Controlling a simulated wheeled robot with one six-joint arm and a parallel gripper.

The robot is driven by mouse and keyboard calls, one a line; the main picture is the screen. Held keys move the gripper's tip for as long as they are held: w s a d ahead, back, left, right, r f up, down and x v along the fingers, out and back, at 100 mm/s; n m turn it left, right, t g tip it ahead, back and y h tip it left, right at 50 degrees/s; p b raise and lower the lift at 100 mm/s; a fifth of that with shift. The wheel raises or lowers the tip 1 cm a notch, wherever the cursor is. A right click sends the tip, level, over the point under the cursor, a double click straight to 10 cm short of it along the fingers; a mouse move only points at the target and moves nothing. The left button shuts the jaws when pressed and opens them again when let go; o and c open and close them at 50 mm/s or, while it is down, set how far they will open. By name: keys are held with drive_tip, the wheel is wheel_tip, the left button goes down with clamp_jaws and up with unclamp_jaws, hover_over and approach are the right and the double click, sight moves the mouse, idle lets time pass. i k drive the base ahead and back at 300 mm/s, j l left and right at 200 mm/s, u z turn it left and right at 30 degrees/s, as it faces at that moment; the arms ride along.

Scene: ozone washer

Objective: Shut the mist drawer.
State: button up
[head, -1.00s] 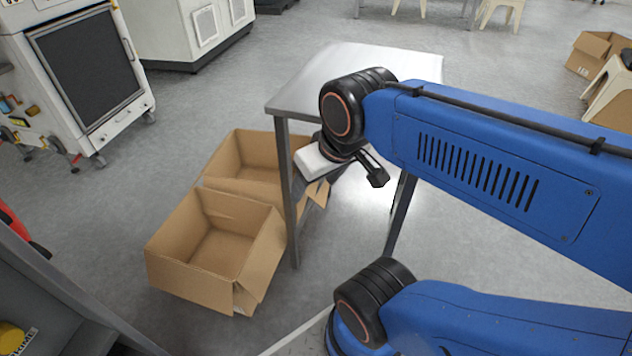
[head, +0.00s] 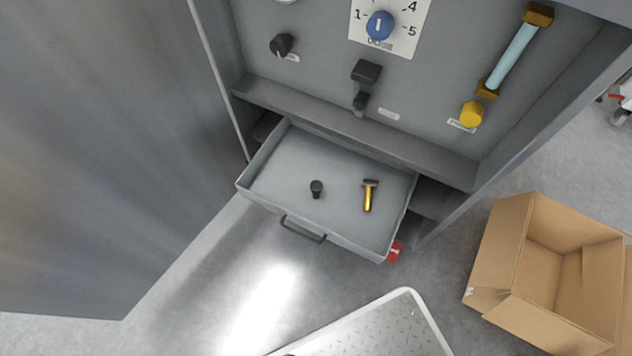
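The mist drawer (head: 285,187) is a grey tray pulled out of the lower part of a grey cabinet (head: 330,75). Its dark bar handle (head: 303,229) sits on the front face. Inside lie a small black knob-like piece (head: 316,188) and a small hammer-like tool with a yellow handle (head: 369,195). A red tag (head: 395,252) shows at the drawer's right front corner. My gripper is not in view now.
Above the drawer are a black knob (head: 281,45), a blue dial (head: 379,25), a black lever (head: 364,84) and a yellow knob (head: 472,114). A large grey panel (head: 90,150) stands at left. A cardboard box (head: 550,270) stands at right.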

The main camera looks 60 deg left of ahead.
sight(279, 176)
drive_tip(key=u, duration=0.45)
drive_tip(key=j+u, duration=0.1)
drive_tip(key=u, duration=1.25)
drive_tip(key=i+u, duration=0.1)
drive_tip(key=u, duration=0.35)
drive_tip(key=k+l+z, duration=0.15)
drive_tip(key=l+z, duration=0.15)
drive_tip(key=k+l+z, duration=0.1)
drive_tip(key=l+z, duration=0.15)
drive_tip(key=k+l+z, duration=0.1)
drive_tip(key=l+z, duration=0.2)
drive_tip(key=l, duration=0.1)
